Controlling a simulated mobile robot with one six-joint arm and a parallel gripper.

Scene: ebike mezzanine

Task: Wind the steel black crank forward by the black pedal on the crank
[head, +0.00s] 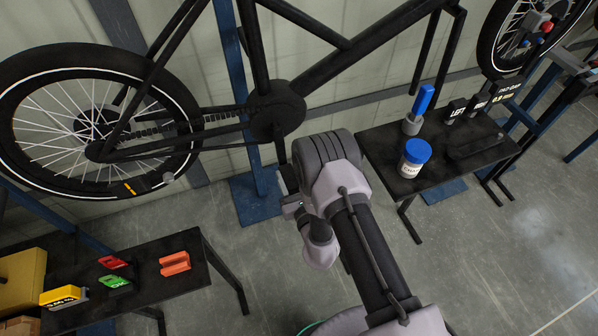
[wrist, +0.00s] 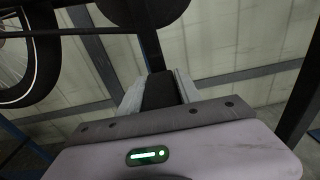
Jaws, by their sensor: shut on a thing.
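The black bike hangs on a blue stand in the head view. Its round black chainring cover (head: 278,112) is at the middle, and the black crank (head: 281,152) points down from it. The crank's lower end is hidden behind my arm. In the wrist view, my gripper (wrist: 160,84) is shut on the black pedal (wrist: 160,92), with one pale finger on each side of it. The dark disc of the chainring (wrist: 145,12) shows above. In the head view my gripper is mostly hidden by my own wrist.
The rear wheel (head: 85,125) is at the left. A black table (head: 170,250) at lower left holds red, green, orange and yellow items. A black table (head: 385,155) at right holds a blue-lidded jar (head: 414,160) and a blue-handled tool (head: 421,101). The floor at lower right is clear.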

